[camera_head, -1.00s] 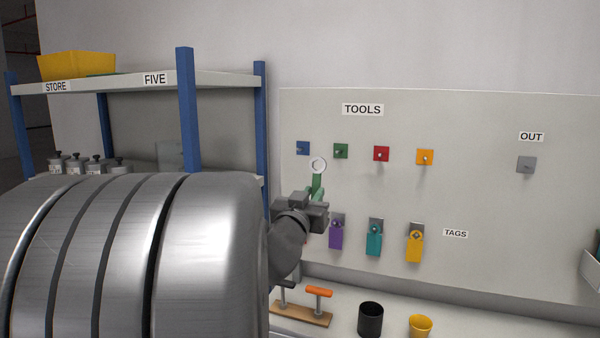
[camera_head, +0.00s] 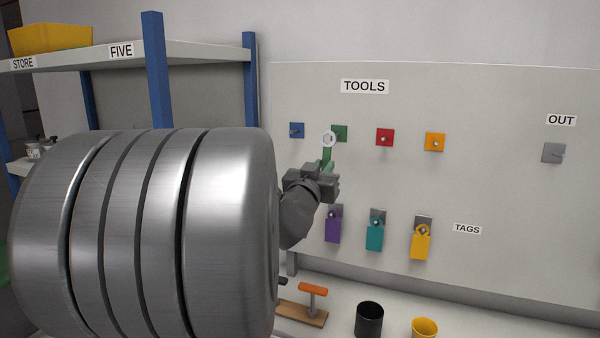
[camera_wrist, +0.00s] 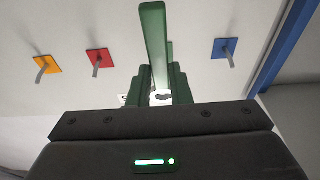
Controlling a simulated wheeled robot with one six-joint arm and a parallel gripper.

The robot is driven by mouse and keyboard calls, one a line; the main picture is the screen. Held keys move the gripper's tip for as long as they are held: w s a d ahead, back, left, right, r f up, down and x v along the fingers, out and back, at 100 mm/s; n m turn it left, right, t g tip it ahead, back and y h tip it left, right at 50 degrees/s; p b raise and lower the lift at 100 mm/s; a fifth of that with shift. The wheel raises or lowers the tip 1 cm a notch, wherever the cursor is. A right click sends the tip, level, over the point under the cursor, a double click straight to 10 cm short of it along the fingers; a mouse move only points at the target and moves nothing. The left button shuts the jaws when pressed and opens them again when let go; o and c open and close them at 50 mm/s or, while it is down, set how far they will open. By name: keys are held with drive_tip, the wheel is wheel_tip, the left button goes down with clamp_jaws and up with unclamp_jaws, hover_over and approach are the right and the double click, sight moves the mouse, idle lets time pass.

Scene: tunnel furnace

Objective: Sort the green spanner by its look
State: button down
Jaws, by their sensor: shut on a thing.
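My gripper (camera_head: 327,180) is shut on the green spanner (camera_head: 327,156), which stands upright with its pale ring end at the top. In the head view the ring overlaps the lower left of the green square with its peg (camera_head: 340,132) on the tool board; I cannot tell whether it touches the peg. In the wrist view the green spanner (camera_wrist: 154,45) rises from between the jaws and hides the green square. The blue square (camera_head: 296,130), red square (camera_head: 385,137) and orange square (camera_head: 435,142) hold bare pegs.
A grey square with a peg (camera_head: 553,153) is under OUT. Purple (camera_head: 333,228), teal (camera_head: 374,235) and yellow (camera_head: 421,245) tags hang below. A black cup (camera_head: 369,320), a yellow cup (camera_head: 425,328) and an orange-handled tool (camera_head: 313,289) stand on the bench. A blue-post shelf (camera_head: 157,70) is left.

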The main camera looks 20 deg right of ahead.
drive_tip(key=w+d+f+b, duration=0.1)
drive_tip(key=w+d, duration=0.3)
drive_tip(key=w, duration=0.1)
drive_tip(key=shift+w+b, duration=0.25)
drive_tip(key=shift+b, duration=0.1)
idle(0.5)
drive_tip(key=shift+d, duration=0.1)
idle(0.5)
drive_tip(key=c, duration=1.3)
unclamp_jaws()
drive_tip(key=shift+o, duration=0.2)
drive_tip(key=shift+f, duration=0.1)
drive_tip(key=shift+s, duration=0.1)
drive_tip(key=b+v, duration=0.1)
drive_tip(key=v, duration=1.2)
drive_tip(key=shift+s+a, duration=0.25)
